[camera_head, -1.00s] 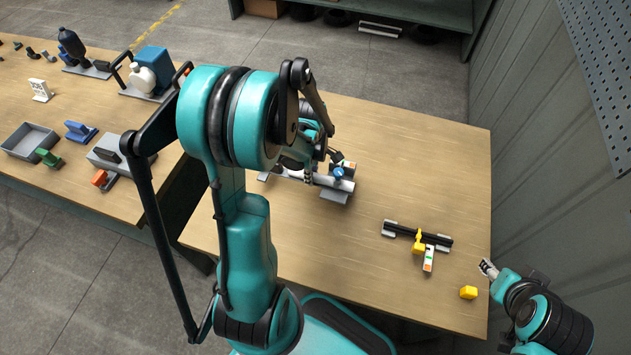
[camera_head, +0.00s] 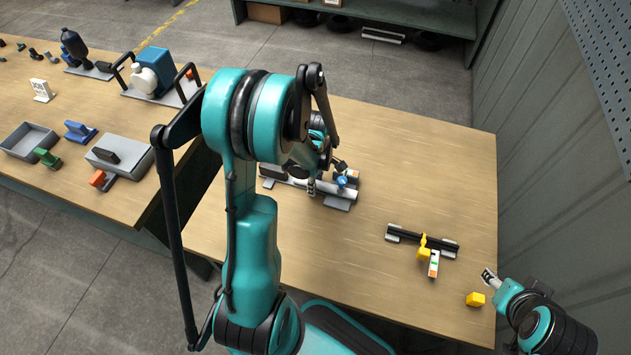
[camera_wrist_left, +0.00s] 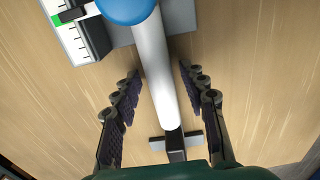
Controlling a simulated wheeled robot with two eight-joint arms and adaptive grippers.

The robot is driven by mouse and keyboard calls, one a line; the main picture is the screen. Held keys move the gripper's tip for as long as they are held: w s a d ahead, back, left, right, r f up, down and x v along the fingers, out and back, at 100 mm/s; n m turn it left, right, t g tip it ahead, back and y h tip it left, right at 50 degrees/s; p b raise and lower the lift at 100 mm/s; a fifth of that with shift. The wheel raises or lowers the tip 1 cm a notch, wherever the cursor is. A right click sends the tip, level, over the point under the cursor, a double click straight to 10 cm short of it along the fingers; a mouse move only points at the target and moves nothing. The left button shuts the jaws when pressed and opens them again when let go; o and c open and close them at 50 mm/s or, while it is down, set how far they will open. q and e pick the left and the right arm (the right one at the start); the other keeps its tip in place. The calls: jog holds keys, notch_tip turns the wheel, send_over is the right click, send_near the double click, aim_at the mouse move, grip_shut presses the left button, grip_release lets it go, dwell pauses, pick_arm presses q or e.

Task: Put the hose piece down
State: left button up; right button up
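A pale grey pipe (camera_head: 341,193) with a blue round knob (camera_head: 342,181) lies on a grey-footed fixture on the table. In the left wrist view, the pipe (camera_wrist_left: 158,75) runs between the fingers of my left gripper (camera_wrist_left: 160,98), with a gap on both sides. The gripper is open, and it also shows over the fixture in the head view (camera_head: 312,187). A dark piece (camera_wrist_left: 176,146) continues the pipe's lower end. I cannot tell which part is the hose piece. My right gripper (camera_head: 488,276) is at the table's right edge; its finger opening is too small to tell.
A black rail (camera_head: 400,235) with a yellow handle (camera_head: 424,251) stands front right, near a yellow block (camera_head: 475,299). The left table holds a grey tray (camera_head: 28,140) and a blue tank (camera_head: 157,66). The wood between fixture and rail is clear.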

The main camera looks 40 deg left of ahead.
pick_arm(q)
jog(key=shift+r, duration=0.25)
notch_tip(320, 180, up, 11)
jog(key=p, duration=0.5)
jog(key=s+d+r+m+t, duration=0.3)
jog(key=d+r+m, duration=0.3)
jog(key=d+m, duration=0.2)
jog(key=s+d+r+m+t, duration=0.4)
jog(key=d+m, duration=0.4)
jog(key=m, duration=0.5)
jog(key=shift+s+r+m, duration=0.3)
jog(key=shift+s+r, duration=0.2)
jog(key=shift+r, duration=0.8)
